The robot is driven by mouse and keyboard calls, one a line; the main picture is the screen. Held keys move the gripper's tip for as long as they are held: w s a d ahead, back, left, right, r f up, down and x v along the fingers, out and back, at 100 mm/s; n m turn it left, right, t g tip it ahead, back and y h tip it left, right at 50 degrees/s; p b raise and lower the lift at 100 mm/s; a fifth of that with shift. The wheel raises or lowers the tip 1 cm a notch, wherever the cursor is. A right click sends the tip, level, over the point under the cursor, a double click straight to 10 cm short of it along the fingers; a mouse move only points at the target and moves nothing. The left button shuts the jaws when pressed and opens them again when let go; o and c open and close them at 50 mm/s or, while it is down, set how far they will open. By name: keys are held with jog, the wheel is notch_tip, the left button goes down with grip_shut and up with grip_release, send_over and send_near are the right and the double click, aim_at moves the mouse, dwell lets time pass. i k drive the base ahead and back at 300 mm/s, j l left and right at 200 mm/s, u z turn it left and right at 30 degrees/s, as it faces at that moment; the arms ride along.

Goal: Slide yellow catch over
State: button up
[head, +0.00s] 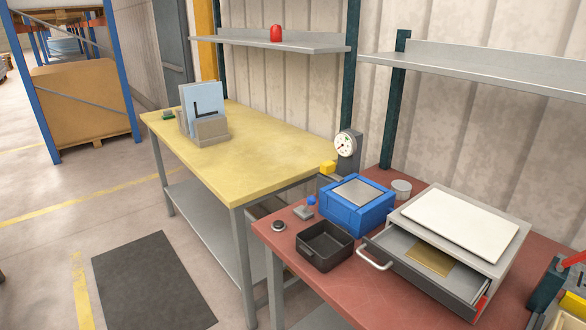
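A small yellow block (328,168), which may be the yellow catch, sits at the foot of a round dial gauge (345,145) on a dark grey post. It is behind the blue box, where the yellow-topped bench meets the red-topped bench. Its lower part and what it is mounted on are hard to make out. Another yellow part (570,318) is cut off at the bottom right corner. My gripper is not in view.
The red-topped bench (290,238) holds a blue box (343,218), a black tray (325,262), a small cup (401,190) and a grey cabinet with its drawer (400,272) pulled open. A dark green part with a red handle (573,259) stands far right. The yellow bench (255,160) is mostly clear.

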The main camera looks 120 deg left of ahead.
aim_at(328, 167)
jog(key=u, duration=3.8)
jog(key=i+j+z, duration=0.1)
jog(key=z, duration=0.3)
jog(key=i+j+z, duration=0.1)
jog(key=z, duration=0.25)
jog(key=i+j+z, duration=0.1)
jog(key=j, duration=0.25)
jog(key=i+j+z, duration=0.15)
jog(key=j, duration=0.25)
jog(key=i+j+z, duration=0.1)
jog(key=j, duration=0.25)
jog(key=i+j+z, duration=0.15)
jog(key=j, duration=0.25)
jog(key=i+j+z, duration=0.1)
jog(key=j, duration=0.3)
jog(key=i+j, duration=0.1)
jog(key=j, duration=0.35)
jog(key=i+j, duration=0.1)
jog(key=j, duration=0.35)
jog(key=i+j, duration=0.1)
jog(key=j, duration=0.85)
jog(key=i+z, duration=0.05)
jog(key=i, duration=0.05)
